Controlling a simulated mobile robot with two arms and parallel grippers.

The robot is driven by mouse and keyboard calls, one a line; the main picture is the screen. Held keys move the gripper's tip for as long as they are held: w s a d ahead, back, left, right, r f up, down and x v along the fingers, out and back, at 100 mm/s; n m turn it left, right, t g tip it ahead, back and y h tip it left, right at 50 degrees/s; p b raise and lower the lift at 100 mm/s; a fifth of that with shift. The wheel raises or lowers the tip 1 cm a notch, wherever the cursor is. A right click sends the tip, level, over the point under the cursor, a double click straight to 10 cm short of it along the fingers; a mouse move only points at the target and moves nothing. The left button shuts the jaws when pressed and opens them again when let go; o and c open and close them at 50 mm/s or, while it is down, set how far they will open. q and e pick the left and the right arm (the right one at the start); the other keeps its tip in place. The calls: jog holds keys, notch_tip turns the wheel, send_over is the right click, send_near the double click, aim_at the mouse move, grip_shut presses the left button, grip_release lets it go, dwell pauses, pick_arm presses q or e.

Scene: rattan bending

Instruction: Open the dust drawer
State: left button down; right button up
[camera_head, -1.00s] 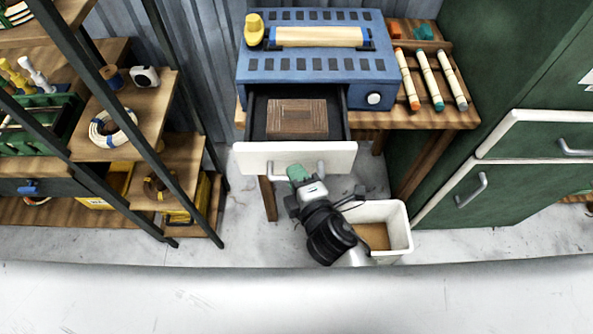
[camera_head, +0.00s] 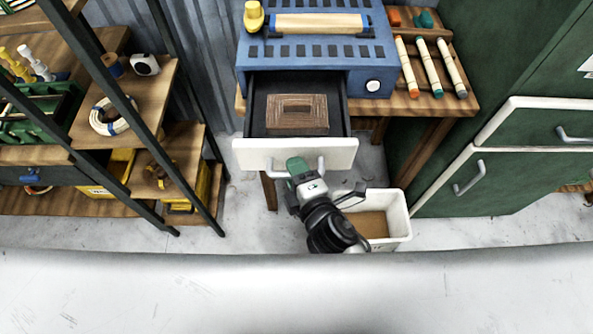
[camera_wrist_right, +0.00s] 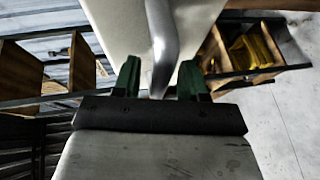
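The dust drawer's white front (camera_head: 255,153) sticks out below the blue machine (camera_head: 300,62), so its dark inside shows. A brown wooden block with a rectangular pattern (camera_head: 297,115) lies in the drawer. A grey bar handle (camera_head: 321,167) is on the front, partly hidden by my gripper. My right gripper (camera_head: 297,167) is at this handle. In the right wrist view the handle (camera_wrist_right: 162,45) runs down between the two green fingers (camera_wrist_right: 159,78), with visible gaps on both sides; the fingers stand apart. My left gripper is not in view.
A white bin (camera_head: 398,225) stands on the floor below the drawer, close to my right arm. A wooden shelf rack (camera_head: 150,90) is on the left. A green cabinet (camera_head: 500,180) is on the right. Colored rods (camera_head: 430,68) lie on the bench.

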jog(key=b+v, duration=0.2)
jog(key=v, duration=0.9)
dwell(0.4)
jog(key=s+d+f+m+g+h, duration=0.1)
jog(key=d+f+m+g, duration=0.15)
jog(key=f, duration=0.85)
jog(key=s+d+f+m+g+h, duration=0.1)
jog(key=d+f+m+g+h, duration=0.2)
jog(key=f, duration=0.7)
jog(key=s+d+f+m+g, duration=0.1)
jog(key=d+f+m+g, duration=0.2)
jog(key=f, duration=0.8)
jog(key=s+d+f+m+g+h, duration=0.1)
jog(key=s+d+f+m+g, duration=0.1)
jog(key=s+d+f+m, duration=0.3)
jog(key=s+d+f+m+g+h, duration=0.1)
jog(key=s+d+f+m+g, duration=0.2)
jog(key=s+f, duration=0.7)
jog(key=s+d+m, duration=0.2)
jog(key=s, duration=0.2)
jog(key=shift+d+m, duration=0.25)
jog(key=shift+m, duration=0.1)
